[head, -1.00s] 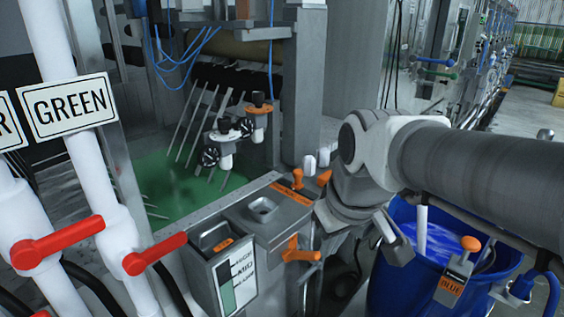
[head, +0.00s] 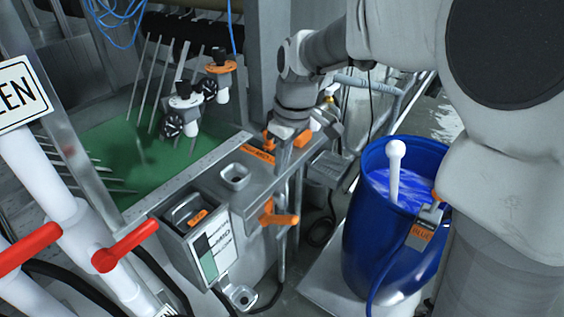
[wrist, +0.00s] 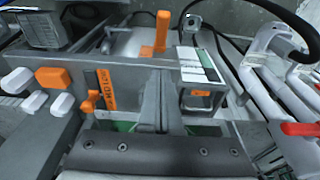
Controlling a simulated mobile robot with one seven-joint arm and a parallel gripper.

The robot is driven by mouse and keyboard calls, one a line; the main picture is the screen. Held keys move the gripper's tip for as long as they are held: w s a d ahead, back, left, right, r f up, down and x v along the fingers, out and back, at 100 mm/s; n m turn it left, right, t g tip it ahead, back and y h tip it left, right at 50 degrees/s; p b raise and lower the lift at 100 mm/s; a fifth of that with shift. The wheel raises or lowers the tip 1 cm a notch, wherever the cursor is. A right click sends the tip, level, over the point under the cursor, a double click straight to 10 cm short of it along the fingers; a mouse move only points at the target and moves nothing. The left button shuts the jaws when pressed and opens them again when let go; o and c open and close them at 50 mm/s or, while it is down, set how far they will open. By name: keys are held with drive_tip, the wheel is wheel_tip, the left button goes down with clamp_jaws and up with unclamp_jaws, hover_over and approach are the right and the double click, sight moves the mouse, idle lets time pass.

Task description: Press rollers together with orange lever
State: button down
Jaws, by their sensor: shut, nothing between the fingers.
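An orange T-shaped lever (head: 279,215) sticks out from the front of the grey machine box (head: 240,205). It stands upright beyond my fingers in the wrist view (wrist: 162,32). Another orange handle (head: 268,139) sits on the box top, beside my gripper, with an orange block (head: 303,138) to its right. My gripper (head: 284,168) points down above the box's right edge, shut and empty. Its fingers (wrist: 163,85) appear short of the T-shaped lever, apparently not touching it. A dark roller (head: 185,47) is partly visible at the back; the rest is hidden.
A blue barrel (head: 365,240) of blue liquid stands on the right. White pipes (head: 45,175) with red handles (head: 125,246) stand on the left. A HIGH-MID-LOW panel (head: 214,245) is on the box front; a green bath (head: 150,160) lies behind.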

drive_tip(key=shift+f, duration=0.1)
hover_over(281, 217)
drive_tip(key=a, duration=0.1)
drive_tip(key=f, duration=0.6)
drive_tip(key=w+f, duration=0.1)
drive_tip(key=f, duration=0.3)
drive_tip(key=shift+f, duration=0.1)
drive_tip(key=shift+s+d+f, duration=0.3)
drive_tip(key=shift+f, duration=0.15)
drive_tip(key=shift+s+d+f, duration=0.25)
drive_tip(key=shift+f, duration=0.2)
drive_tip(key=shift+s+d+f, duration=0.15)
drive_tip(key=shift+d+f, duration=0.1)
drive_tip(key=shift+f, duration=0.2)
drive_tip(key=shift+f, duration=0.1)
